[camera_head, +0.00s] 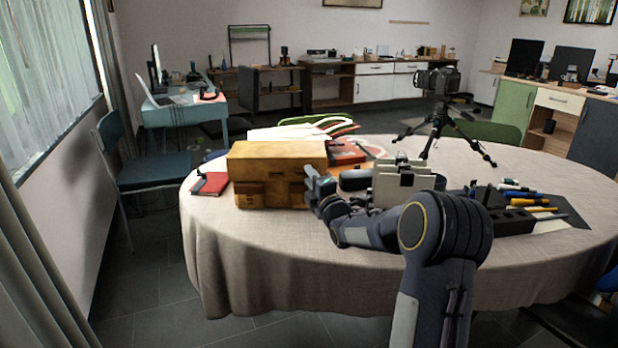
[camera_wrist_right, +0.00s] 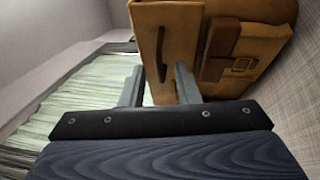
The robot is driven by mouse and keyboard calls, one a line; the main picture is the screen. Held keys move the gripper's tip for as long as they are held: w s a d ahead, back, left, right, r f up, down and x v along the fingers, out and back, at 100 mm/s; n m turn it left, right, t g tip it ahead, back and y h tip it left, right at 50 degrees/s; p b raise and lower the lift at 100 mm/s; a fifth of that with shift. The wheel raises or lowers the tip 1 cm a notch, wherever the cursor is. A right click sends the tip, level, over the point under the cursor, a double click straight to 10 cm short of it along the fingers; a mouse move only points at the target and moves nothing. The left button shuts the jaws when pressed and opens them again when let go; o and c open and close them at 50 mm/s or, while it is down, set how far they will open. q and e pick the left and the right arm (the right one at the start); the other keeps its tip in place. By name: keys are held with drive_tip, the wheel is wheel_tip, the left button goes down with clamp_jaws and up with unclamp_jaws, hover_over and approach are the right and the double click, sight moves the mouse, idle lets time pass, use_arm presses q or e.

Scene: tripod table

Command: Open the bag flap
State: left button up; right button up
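The tan-brown leather bag (camera_head: 277,158) stands upright on the round table. Its flap (camera_head: 277,152) lies over the top and upper front, and it looks closed. My right gripper (camera_head: 317,184) is at the bag's right front edge. In the right wrist view the bag (camera_wrist_right: 185,20) fills the upper middle, with a dark strap and buckle on its front. There the fingers of my right gripper (camera_wrist_right: 158,80) are apart, with a brown edge of the bag showing between them. I cannot tell whether either finger touches it. My left gripper is not in view.
A red notebook (camera_head: 210,184) lies left of the bag. A camera on a tripod (camera_head: 438,112) stands at the back right. A light upright object (camera_head: 402,186) and a dark organizer with pens (camera_head: 505,215) are to the right. The front tablecloth (camera_head: 270,235) is clear.

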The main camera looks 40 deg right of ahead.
drive_tip(key=shift+w+d+r, duration=0.1)
drive_tip(key=shift+w+d, duration=0.05)
drive_tip(key=shift+w, duration=0.5)
clamp_jaws()
